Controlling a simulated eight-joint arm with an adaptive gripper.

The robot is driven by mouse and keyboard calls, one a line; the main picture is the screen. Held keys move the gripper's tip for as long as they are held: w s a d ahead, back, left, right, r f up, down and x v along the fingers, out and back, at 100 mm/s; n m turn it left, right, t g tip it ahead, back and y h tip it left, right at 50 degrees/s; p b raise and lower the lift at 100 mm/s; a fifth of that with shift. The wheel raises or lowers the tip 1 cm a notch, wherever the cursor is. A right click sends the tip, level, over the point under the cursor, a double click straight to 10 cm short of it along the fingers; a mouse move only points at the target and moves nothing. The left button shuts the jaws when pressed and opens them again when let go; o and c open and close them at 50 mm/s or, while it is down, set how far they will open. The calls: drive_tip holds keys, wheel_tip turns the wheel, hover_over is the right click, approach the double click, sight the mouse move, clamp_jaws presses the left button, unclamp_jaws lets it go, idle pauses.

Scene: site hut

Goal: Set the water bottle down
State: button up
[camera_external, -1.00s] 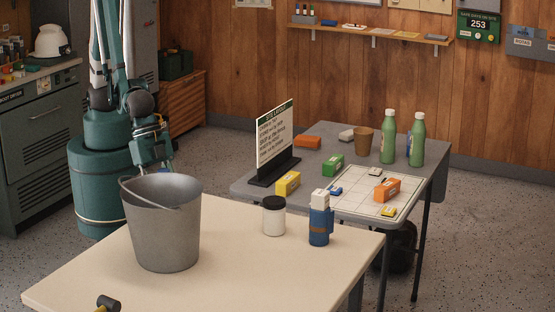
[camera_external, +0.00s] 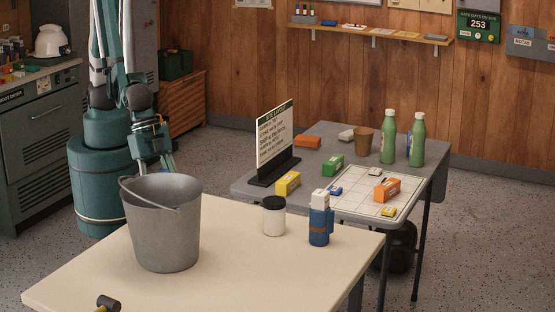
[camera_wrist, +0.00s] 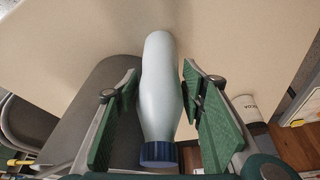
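The water bottle (camera_wrist: 160,85), pale grey-blue with a dark blue cap (camera_wrist: 159,154), lies between the green finger pads of my gripper (camera_wrist: 161,85) in the wrist view. The pads sit close against both sides, and the gripper appears shut on it. The cap end is nearer the camera, and the far end shows against the pale tabletop (camera_wrist: 240,35); I cannot tell whether it touches. In the external view my gripper (camera_external: 155,155) is behind the grey bucket (camera_external: 165,235), whose body hides its lower part and the bottle.
A white jar with a black lid (camera_external: 274,216) and a blue-and-white bottle-like item (camera_external: 320,220) stand on the cream table (camera_external: 250,275). A hammer (camera_external: 108,303) lies at the front edge. The grey table (camera_external: 315,150) behind holds boxes, a sign and green bottles (camera_external: 388,140).

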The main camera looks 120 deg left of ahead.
drive_tip(key=p+v, duration=0.2)
drive_tip(key=v, duration=0.8)
drive_tip(key=shift+p, duration=0.4)
drive_tip(key=shift+r, duration=0.1)
idle(0.5)
drive_tip(key=s+a+r+n+t, duration=0.1)
drive_tip(key=a+r, duration=0.4)
drive_tip(key=a, duration=0.4)
drive_tip(key=s+a+r+n+t+y, duration=0.1)
drive_tip(key=a+r+n, duration=0.1)
drive_tip(key=a+r, duration=0.4)
drive_tip(key=s+a+r+n+t, duration=0.1)
drive_tip(key=a+r, duration=0.4)
drive_tip(key=a, duration=0.8)
drive_tip(key=shift+s+r+n+y, duration=0.2)
drive_tip(key=shift+s+n+y, duration=0.1)
drive_tip(key=shift+s+y, duration=0.15)
drive_tip(key=shift+a, duration=0.15)
